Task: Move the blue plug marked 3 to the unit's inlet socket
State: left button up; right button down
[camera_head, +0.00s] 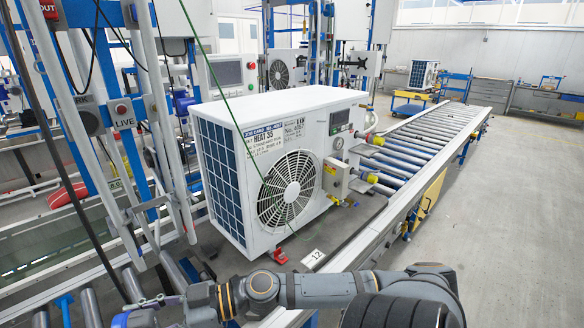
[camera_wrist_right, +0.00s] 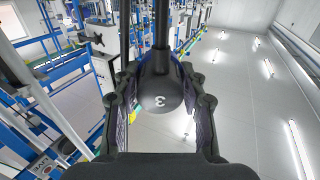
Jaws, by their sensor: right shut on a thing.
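The plug (camera_wrist_right: 163,92) is a dark, rounded body marked 3, with a thick dark cable running up from it in the right wrist view. My right gripper (camera_wrist_right: 160,112) is shut on it, one finger on each side. The white unit (camera_head: 300,115) stands upright on the line. Yellow-ended fittings (camera_head: 370,178) stick out of its right side; which is the inlet socket I cannot tell. My left gripper is not in view.
A roller conveyor (camera_head: 430,140) runs back right from the unit. Blue-and-white station posts (camera_head: 105,110) and hanging cables stand to the left, close to my right gripper. A tag marked 12 (camera_head: 313,258) is on the front edge. The floor at right is clear.

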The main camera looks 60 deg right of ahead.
jog(key=shift+w+d+f+m+t+h, duration=0.15)
jog(key=shift+w+f+m+t+h, duration=0.35)
jog(key=shift+f+t+h, duration=0.15)
jog(key=w+d+f+m+t+h, duration=0.2)
jog(key=w+f+m+h, duration=0.1)
jog(key=f+h, duration=0.3)
jog(key=w+d+f+m+t+h, duration=0.3)
jog(key=w+f+m+h, duration=0.1)
jog(key=f+m+h, duration=0.2)
jog(key=shift+d+f+h, duration=0.15)
jog(key=shift+f+h, duration=0.2)
